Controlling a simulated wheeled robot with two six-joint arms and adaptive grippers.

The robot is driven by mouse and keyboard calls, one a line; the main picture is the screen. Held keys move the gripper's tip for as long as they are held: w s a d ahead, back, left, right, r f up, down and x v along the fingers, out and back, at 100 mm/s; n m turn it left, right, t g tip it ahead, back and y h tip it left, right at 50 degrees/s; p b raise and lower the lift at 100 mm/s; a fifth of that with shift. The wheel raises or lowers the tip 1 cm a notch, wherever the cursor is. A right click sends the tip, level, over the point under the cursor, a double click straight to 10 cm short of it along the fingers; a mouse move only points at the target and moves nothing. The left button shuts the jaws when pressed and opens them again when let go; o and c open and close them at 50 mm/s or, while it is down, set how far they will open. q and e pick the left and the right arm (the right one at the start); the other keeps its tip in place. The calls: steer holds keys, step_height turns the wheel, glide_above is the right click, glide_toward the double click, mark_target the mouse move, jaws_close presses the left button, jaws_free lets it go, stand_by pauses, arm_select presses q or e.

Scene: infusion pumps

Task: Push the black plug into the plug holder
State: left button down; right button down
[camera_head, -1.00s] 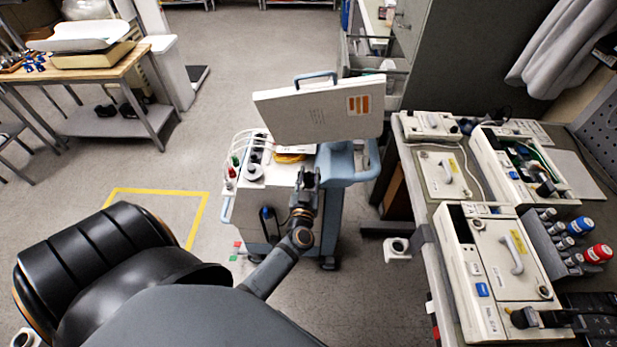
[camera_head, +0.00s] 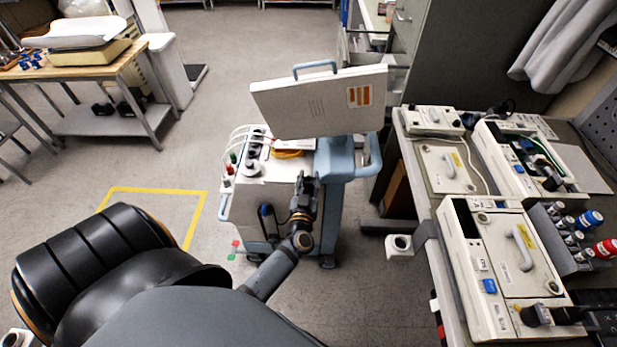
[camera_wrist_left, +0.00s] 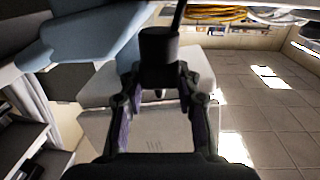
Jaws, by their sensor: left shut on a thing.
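My left gripper (camera_head: 307,184) is in front of the near side of the white and blue cart (camera_head: 285,185). In the left wrist view, its two fingers (camera_wrist_left: 160,88) are closed on a black cylindrical plug (camera_wrist_left: 159,48), and a dark cable or rod runs up from it. In the head view the plug is too small and dark to pick out. A small white holder with a round dark opening (camera_head: 398,244) sits by the side of the right-hand table, to the right of the gripper. I cannot tell whether it is the plug holder. My right gripper is out of view.
A tilted white panel (camera_head: 320,102) tops the cart. A wooden table (camera_head: 70,75) stands far left. Floor inside the yellow outline (camera_head: 150,190) is clear.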

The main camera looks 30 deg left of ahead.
mark_target(308, 191)
arm_select(q)
steer(key=shift+f, duration=0.35)
steer(key=shift+f+b, duration=1.05)
steer(key=shift+f, duration=0.6)
steer(key=c, duration=0.9)
jaws_free()
steer(key=shift+o, duration=0.2)
steer(key=v, duration=0.7)
steer(key=shift+s+d, duration=0.15)
steer(key=shift+s, duration=0.1)
